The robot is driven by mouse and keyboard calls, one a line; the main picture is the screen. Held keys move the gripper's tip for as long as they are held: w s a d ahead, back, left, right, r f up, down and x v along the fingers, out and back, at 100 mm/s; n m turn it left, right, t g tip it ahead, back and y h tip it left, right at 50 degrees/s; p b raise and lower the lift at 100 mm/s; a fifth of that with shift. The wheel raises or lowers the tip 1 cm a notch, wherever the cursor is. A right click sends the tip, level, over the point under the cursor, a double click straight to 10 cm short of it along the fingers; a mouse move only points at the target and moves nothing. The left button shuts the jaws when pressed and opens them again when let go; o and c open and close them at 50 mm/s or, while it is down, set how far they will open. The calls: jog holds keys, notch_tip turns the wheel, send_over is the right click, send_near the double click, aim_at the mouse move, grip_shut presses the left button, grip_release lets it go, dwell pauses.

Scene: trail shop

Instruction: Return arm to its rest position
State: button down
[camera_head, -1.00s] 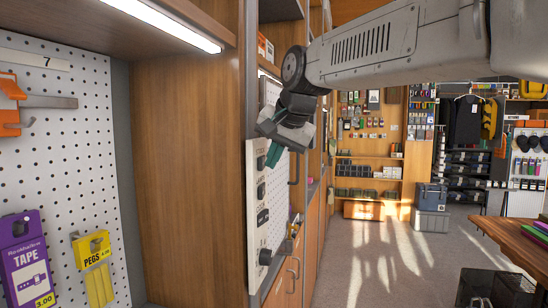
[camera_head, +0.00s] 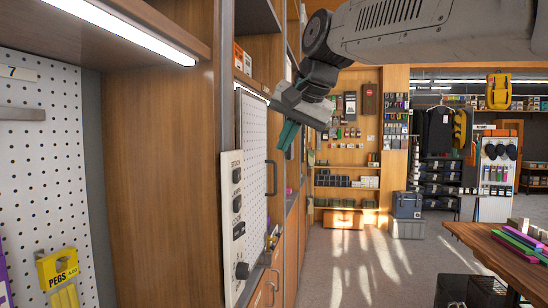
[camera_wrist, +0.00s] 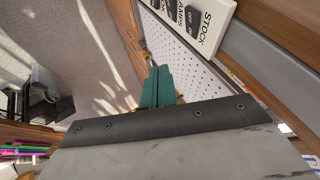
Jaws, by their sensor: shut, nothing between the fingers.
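My gripper (camera_head: 287,134) hangs at the end of my grey arm, in the upper middle of the head view. Its teal fingers point down and to the left and are shut with nothing between them. It is in the air, to the right of a white switch panel (camera_head: 236,215) and in front of a pegboard. In the wrist view the teal fingers (camera_wrist: 157,86) are together, with the panel marked STOCK (camera_wrist: 205,28) beyond them at the upper right.
A wooden shelf wall (camera_head: 160,170) with a pegboard (camera_head: 35,150) and a yellow PEGS pack (camera_head: 58,275) stands at the left. A table (camera_head: 500,255) with coloured items is at the right. Open floor (camera_head: 365,265) lies between, with a blue-grey cooler (camera_head: 406,205) at the back.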

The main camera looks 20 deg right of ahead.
jog(key=shift+s+d+r, duration=0.2)
jog(key=shift+s+r, duration=0.15)
jog(key=shift+r, duration=0.2)
jog(key=s+f+n+g, duration=0.3)
jog(key=s+f, duration=0.9)
jog(key=f, duration=0.4)
jog(key=s+f+n+g+h, duration=0.1)
jog(key=s+f+n+g, duration=0.2)
jog(key=s+f, duration=1)
notch_tip(320, 180, down, 3)
jog(key=shift+s+d+f+h, duration=0.1)
jog(key=shift+s+d+h, duration=0.2)
jog(key=shift+d, duration=0.15)
